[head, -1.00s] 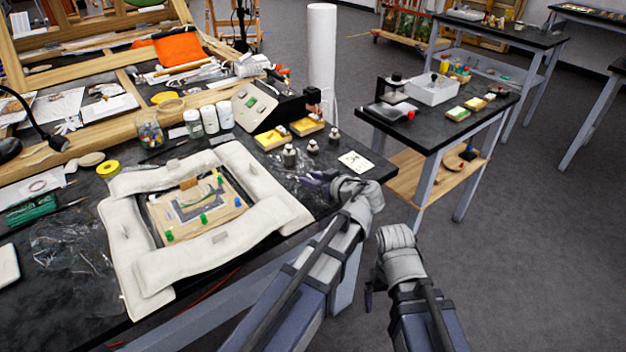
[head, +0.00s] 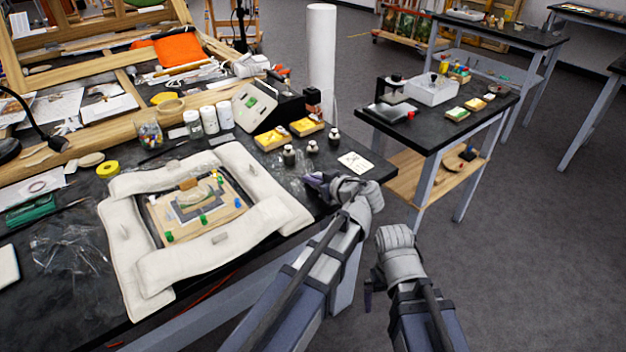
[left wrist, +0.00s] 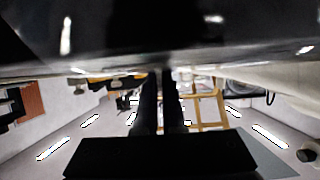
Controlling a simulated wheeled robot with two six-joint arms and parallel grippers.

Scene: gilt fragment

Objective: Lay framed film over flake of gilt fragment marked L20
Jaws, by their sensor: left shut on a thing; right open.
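A board with a grey and pale fragment (head: 188,211) and coloured pegs lies inside a ring of white padded cushions (head: 215,244) on the black table. No L20 mark is legible. My left gripper (head: 316,182) is at the table's front edge, right of the cushions and apart from the board. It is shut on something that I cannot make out. In the left wrist view its dark fingers (left wrist: 160,105) are close together, below a dark glossy surface. The framed film cannot be told for certain in either view. My right gripper (head: 370,290) is open, low in front of the table.
Crumpled clear plastic (head: 290,182) lies beside my left gripper. Small dark-capped bottles (head: 289,155), a white card (head: 354,162) and yellow trays (head: 271,139) stand behind it. A white roll (head: 321,60) rises at the back. A side table (head: 440,125) stands right.

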